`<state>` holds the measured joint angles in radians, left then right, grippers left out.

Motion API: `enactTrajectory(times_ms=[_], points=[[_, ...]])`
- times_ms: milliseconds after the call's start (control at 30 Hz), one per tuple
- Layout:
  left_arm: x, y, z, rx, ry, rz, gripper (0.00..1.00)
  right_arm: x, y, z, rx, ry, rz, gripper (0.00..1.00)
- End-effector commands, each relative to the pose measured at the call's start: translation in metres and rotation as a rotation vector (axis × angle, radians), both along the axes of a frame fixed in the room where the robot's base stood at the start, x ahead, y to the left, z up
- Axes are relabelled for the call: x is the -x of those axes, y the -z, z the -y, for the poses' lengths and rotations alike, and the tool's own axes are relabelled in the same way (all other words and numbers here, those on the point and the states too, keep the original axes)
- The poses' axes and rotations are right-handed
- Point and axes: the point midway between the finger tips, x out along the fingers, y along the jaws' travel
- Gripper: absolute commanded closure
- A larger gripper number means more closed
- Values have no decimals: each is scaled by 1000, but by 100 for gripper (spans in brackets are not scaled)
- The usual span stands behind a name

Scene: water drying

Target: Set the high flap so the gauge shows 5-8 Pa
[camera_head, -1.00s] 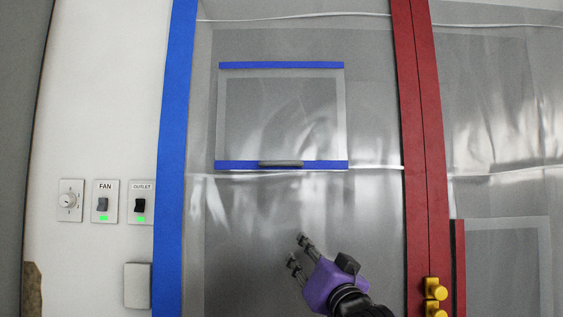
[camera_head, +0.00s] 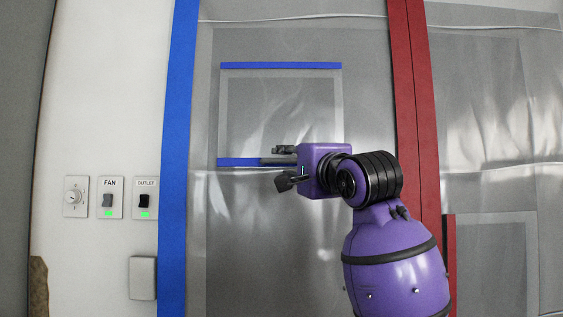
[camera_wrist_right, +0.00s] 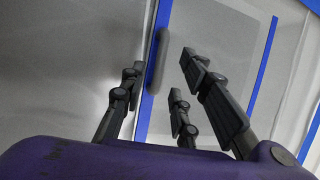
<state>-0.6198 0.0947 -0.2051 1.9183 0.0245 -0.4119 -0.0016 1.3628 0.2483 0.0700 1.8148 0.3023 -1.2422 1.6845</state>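The high flap (camera_head: 280,108) is a clear plastic panel with a blue strip on its top and bottom edges. It looks closed, lying flat against the sheet. A grey handle bar (camera_head: 268,161) sits on its bottom strip, its right end hidden by my right gripper (camera_head: 280,166). In the wrist view, my right gripper (camera_wrist_right: 160,72) is open, its fingers on either side of the handle (camera_wrist_right: 157,58). The handle lies between them; I cannot tell whether any finger touches it. My left gripper is out of view. No gauge shows in these frames.
A dial (camera_head: 75,197), the FAN switch (camera_head: 108,200) and the OUTLET switch (camera_head: 145,202), with green lights under both switches, are on the white wall at left. Red strips (camera_head: 415,110) run down the sheet at right. The sheet below the flap is clear.

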Motion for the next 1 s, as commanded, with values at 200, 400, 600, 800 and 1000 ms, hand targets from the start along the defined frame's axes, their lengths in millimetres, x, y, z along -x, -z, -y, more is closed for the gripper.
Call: enactTrajectory(times_ms=[200, 400, 600, 800, 1000], points=[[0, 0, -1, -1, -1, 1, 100, -34, -6, -14, 2, 1, -1, 71], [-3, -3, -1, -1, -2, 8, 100, -52, -10, -22, 2, 1, 2, 71], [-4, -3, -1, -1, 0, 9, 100, -57, -10, -24, 2, 1, 2, 71], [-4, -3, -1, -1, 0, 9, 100, -57, -10, -23, 2, 1, 2, 79], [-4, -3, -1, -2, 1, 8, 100, -56, -10, -23, 2, 1, 2, 100]])
